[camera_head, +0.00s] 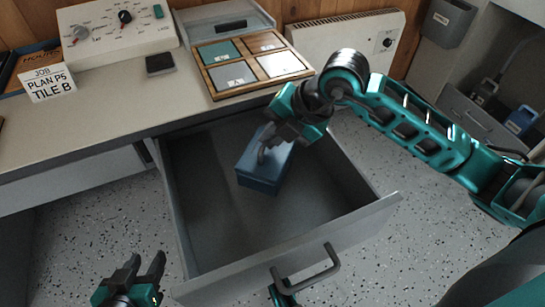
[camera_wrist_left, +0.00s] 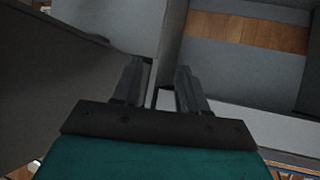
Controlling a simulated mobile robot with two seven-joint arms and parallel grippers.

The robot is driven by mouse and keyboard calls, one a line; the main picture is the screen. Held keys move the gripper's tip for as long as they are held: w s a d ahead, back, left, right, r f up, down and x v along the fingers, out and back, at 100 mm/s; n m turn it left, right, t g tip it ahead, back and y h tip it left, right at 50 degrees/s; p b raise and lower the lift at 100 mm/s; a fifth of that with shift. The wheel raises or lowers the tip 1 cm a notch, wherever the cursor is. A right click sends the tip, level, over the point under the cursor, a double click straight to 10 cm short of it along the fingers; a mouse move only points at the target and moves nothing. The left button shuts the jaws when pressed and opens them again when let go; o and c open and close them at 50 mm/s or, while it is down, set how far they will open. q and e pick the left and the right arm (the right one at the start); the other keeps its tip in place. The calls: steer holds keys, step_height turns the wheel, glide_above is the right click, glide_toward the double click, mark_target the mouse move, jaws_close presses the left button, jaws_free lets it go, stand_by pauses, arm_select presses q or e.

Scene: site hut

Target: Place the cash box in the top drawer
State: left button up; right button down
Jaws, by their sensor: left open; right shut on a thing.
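The blue cash box (camera_head: 262,172) is inside the open grey top drawer (camera_head: 212,222), or just above its floor; I cannot tell if it touches. My right gripper (camera_head: 268,148) is shut on the cash box from above, and its fingers and arm hide part of the box's top. My left gripper (camera_head: 143,268) is open and empty, low at the left, outside the drawer's front left corner. The left wrist view shows its two fingers (camera_wrist_left: 160,85) apart with nothing between them. The drawer's handle (camera_head: 308,270) is on its front panel.
The desk top above the drawer carries a tile board (camera_head: 255,62), a control box (camera_head: 115,28), a dark small block (camera_head: 160,64) and a job sign (camera_head: 48,84). A white heater (camera_head: 345,45) stands behind. The drawer's left and front floor is clear.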

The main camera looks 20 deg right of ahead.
mark_target(277, 151)
step_height(277, 151, down, 5)
steer(key=shift+r+b, duration=0.15)
steer(key=shift+b, duration=0.7)
steer(key=shift+f, duration=0.55)
steer(key=c, duration=1.2)
jaws_free()
steer(key=shift+s+d+r, duration=0.15)
steer(key=shift+d+r, duration=0.1)
steer(key=shift+r, duration=0.2)
arm_select(q)
steer(key=p, duration=0.3)
steer(key=shift+a+r, duration=0.2)
arm_select(e)
steer(key=v, duration=1.1)
arm_select(q)
steer(key=shift+s+r, duration=0.1)
steer(key=shift+r, duration=0.05)
arm_select(e)
steer(key=shift+s, duration=0.1)
